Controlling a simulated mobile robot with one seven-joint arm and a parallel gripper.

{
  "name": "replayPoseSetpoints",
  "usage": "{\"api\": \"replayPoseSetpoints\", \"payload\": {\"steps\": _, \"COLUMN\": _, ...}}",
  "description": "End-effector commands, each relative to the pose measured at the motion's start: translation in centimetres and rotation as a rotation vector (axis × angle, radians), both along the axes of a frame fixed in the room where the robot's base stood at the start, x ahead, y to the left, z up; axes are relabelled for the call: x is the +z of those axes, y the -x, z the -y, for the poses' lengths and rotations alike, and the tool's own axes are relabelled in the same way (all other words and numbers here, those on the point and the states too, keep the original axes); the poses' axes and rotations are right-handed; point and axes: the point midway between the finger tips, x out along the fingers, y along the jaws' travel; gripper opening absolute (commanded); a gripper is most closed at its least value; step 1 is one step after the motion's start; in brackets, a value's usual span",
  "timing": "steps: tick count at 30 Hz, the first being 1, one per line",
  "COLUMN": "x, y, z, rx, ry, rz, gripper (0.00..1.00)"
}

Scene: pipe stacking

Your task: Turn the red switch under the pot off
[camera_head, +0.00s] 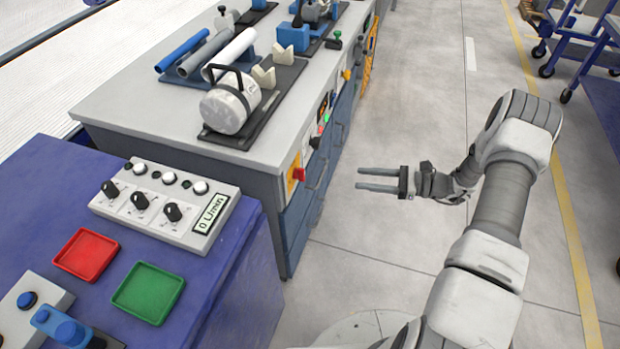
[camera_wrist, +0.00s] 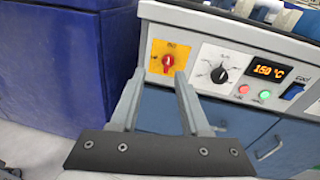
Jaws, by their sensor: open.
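The red switch (camera_head: 298,174) sits on a yellow plate on the front face of the grey workbench, under the pot. In the wrist view the red switch (camera_wrist: 167,63) is ahead of my fingers, with its knob standing about upright. The pot (camera_head: 230,103) is white with a dark handle and lies on a dark plate on the bench top. My gripper (camera_head: 360,179) is open and empty, to the right of the switch and apart from it. In the wrist view my gripper (camera_wrist: 155,75) has its two fingers on either side of the switch's line.
Right of the switch are a black dial (camera_wrist: 219,75), a display (camera_wrist: 270,69) reading 150 °C, red and green buttons and a blue rocker switch (camera_wrist: 291,91). A blue cabinet (camera_wrist: 68,70) stands at left. The floor (camera_head: 420,110) right of the bench is clear.

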Motion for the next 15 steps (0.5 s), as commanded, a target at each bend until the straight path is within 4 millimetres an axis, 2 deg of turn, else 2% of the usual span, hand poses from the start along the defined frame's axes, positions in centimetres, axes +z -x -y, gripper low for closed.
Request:
{"api": "replayPoseSetpoints", "payload": {"steps": 1, "x": -1.7, "y": 0.0, "z": 0.4, "rx": -0.032, "ry": -0.031, "rz": -0.016, "gripper": 0.46}}
{"api": "replayPoseSetpoints", "payload": {"steps": 6, "x": -4.4, "y": -0.1, "z": 1.2, "rx": -0.102, "ry": -0.101, "rz": -0.045, "gripper": 0.46}}
{"api": "replayPoseSetpoints", "payload": {"steps": 11, "x": -5.1, "y": -0.3, "z": 1.1, "rx": -0.122, "ry": -0.121, "rz": -0.052, "gripper": 0.46}}
{"api": "replayPoseSetpoints", "payload": {"steps": 15, "x": -5.0, "y": -0.9, "z": -0.6, "rx": -0.119, "ry": -0.122, "rz": -0.053, "gripper": 0.46}}
